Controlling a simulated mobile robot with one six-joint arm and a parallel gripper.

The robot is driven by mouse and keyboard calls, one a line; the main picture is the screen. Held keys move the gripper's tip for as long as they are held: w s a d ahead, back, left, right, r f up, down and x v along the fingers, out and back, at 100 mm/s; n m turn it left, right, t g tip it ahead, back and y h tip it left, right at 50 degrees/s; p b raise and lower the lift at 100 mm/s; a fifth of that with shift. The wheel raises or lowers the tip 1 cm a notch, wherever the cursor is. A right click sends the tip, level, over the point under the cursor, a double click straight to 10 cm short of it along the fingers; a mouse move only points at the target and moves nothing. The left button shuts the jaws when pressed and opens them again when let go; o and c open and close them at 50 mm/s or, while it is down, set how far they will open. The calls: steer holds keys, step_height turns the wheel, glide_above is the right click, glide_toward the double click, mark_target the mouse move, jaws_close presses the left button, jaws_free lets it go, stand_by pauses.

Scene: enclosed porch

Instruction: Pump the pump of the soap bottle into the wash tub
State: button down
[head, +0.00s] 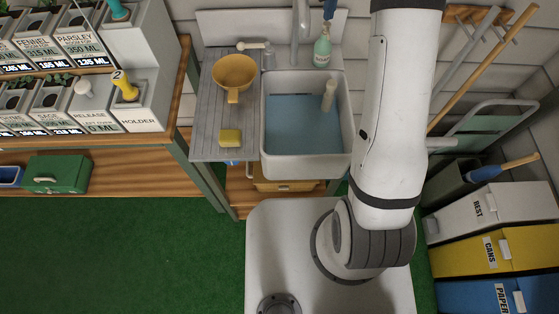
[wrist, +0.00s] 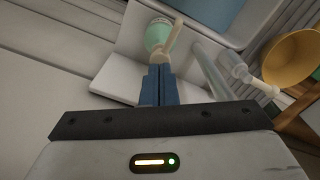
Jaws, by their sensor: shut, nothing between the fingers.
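A green bottle (head: 322,50) with a cream pump head stands behind the wash tub (head: 349,120), which holds blue water. In the wrist view the green bottle (wrist: 155,36) shows with its pump head and spout (wrist: 173,38) close to my fingertips. My gripper (head: 330,9) is shut and empty, its blue fingers (wrist: 160,68) together just above the pump head; I cannot tell whether they touch it. Neither bottle's label is readable.
A yellow pan (head: 234,72) and a yellow sponge (head: 230,137) lie on the drainboard (head: 205,120). A pale cylinder (head: 328,95) shows in the tub. My arm crosses the right side, near the labelled bins (head: 500,205).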

steer(key=shift+f, duration=0.2)
steer(key=shift+f+b, duration=0.8)
steer(key=shift+f, duration=0.4)
steer(key=shift+r, duration=0.1)
steer(key=shift+r+p, duration=0.95)
steer(key=shift+r, duration=0.4)
steer(key=shift+f, duration=0.15)
